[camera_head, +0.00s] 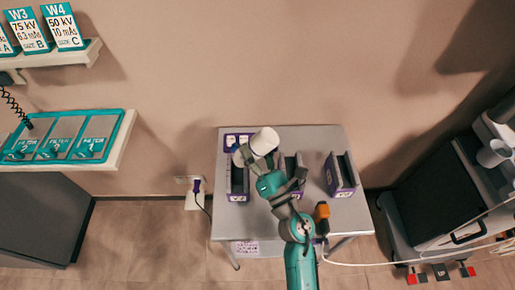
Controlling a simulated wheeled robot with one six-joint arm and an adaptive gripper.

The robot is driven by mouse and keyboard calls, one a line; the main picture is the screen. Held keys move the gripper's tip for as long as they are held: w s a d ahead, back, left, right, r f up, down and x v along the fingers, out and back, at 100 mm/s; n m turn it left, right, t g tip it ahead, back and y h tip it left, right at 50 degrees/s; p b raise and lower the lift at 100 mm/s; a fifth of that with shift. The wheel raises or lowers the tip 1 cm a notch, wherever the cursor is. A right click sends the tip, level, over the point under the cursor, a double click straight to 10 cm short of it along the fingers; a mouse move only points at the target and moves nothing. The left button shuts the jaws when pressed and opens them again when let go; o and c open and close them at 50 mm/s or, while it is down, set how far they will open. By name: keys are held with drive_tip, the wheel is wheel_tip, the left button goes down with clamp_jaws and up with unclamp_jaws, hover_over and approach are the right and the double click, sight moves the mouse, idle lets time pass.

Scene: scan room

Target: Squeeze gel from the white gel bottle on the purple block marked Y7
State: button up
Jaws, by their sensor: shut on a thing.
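My gripper (259,162) is over the grey table, seen from above at the end of my teal arm. It is shut on the white gel bottle (265,140), which is tilted above the table's back left part. Another pale rounded part shows just left of it, and I cannot tell whether it belongs to the bottle. Three dark holders with purple blocks stand on the table: left (238,196), middle (291,164) and right (343,190). My arm and gripper partly cover the middle one. The labels are too small to tell which is Y7.
The grey table (320,138) has purple labelled pieces (230,140) at its back left corner. Shelves with W3 and W4 cards (64,27) and a teal-framed filter rack (124,137) are on the left. A dark monitor (437,193) is at the right. A white cable crosses the lower right.

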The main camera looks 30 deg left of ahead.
idle(0.7)
drive_tip(key=shift+c, duration=0.3)
drive_tip(key=c, duration=0.3)
drive_tip(key=shift+c, duration=0.2)
idle(0.7)
drive_tip(key=o, duration=0.4)
idle(0.5)
